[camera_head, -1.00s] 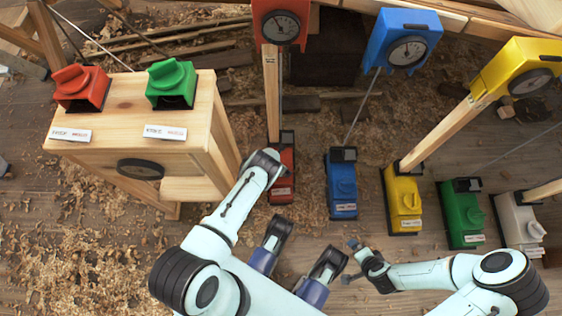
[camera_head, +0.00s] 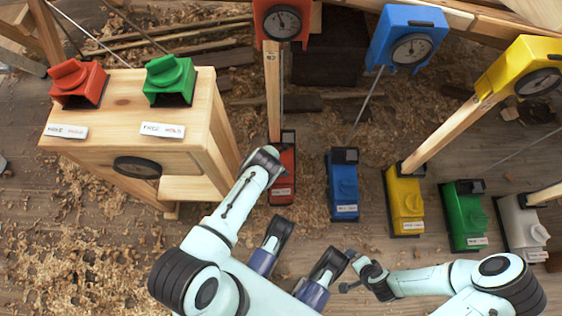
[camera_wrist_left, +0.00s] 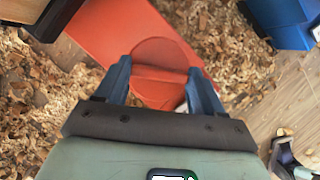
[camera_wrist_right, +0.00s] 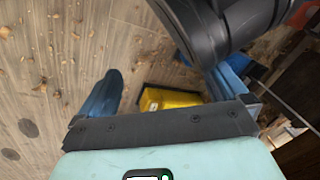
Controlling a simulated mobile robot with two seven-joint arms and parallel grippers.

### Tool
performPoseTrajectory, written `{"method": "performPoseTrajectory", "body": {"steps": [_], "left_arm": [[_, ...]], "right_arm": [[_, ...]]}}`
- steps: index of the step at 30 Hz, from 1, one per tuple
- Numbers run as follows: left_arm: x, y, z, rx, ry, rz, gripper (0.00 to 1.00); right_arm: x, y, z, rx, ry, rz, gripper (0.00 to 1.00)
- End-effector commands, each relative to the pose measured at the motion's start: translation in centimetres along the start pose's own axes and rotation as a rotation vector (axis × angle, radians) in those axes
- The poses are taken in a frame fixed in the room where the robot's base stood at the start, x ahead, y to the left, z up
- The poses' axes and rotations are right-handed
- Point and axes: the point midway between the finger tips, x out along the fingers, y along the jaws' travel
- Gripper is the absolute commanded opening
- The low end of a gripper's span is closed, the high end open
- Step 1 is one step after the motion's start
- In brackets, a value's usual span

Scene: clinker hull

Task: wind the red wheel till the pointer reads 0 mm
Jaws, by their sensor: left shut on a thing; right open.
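The red winch box (camera_head: 284,185) stands on the floor below a red dial housing (camera_head: 281,8). The dial (camera_head: 282,23) is dark with a pale pointer; its figures are too small to read. In the left wrist view the round red wheel (camera_wrist_left: 160,58), with a raised grip bar across it, sits between my fingers. My left gripper (camera_wrist_left: 160,85) is shut on this wheel from above; in the head view my wrist hides the grip. My right gripper (camera_head: 348,270) is open and empty, low and away from the red box.
Blue (camera_head: 343,188), yellow (camera_head: 404,203), green (camera_head: 463,218) and white (camera_head: 521,228) boxes stand in a row to the right. A wooden stand (camera_head: 120,115) with red and green knobbed boxes is at left. Slanting posts and rods rise behind the row. Shavings cover the floor.

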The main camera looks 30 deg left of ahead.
Motion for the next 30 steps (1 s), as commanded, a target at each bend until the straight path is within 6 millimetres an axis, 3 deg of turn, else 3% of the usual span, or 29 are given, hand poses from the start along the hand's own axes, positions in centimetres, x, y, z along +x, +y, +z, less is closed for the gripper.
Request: {"method": "performPoseTrajectory", "body": {"steps": [5,6,8,9,20,27,30], "left_arm": [[0.0,0.0,-0.1,0.002,0.002,0.001,0.38],[0.0,0.0,-0.1,0.001,0.002,0.001,0.71],[0.0,0.0,-0.1,0.001,0.002,0.002,0.91],[0.0,0.0,-0.1,0.001,0.002,0.002,0.94],[-0.5,0.0,0.0,-0.001,0.001,0.002,0.94],[-4.0,0.0,0.2,-0.003,0.0,0.003,0.94],[-6.0,0.0,0.3,-0.002,0.0,0.003,0.94]], "right_arm": [[-0.1,0.0,0.0,0.0,0.001,0.0,1.0],[-0.1,0.0,-0.1,0.0,0.001,-0.001,1.0],[-0.1,-0.1,-0.1,0.0,0.002,-0.001,1.0],[-0.1,-0.1,-0.1,0.0,0.002,-0.001,1.0],[-0.5,-0.4,-0.3,-0.003,0.011,-0.006,1.0],[-3.7,-2.8,-1.8,-0.027,0.063,-0.046,1.0],[-5.2,-3.0,0.8,-0.031,-0.013,-0.046,1.0]]}}
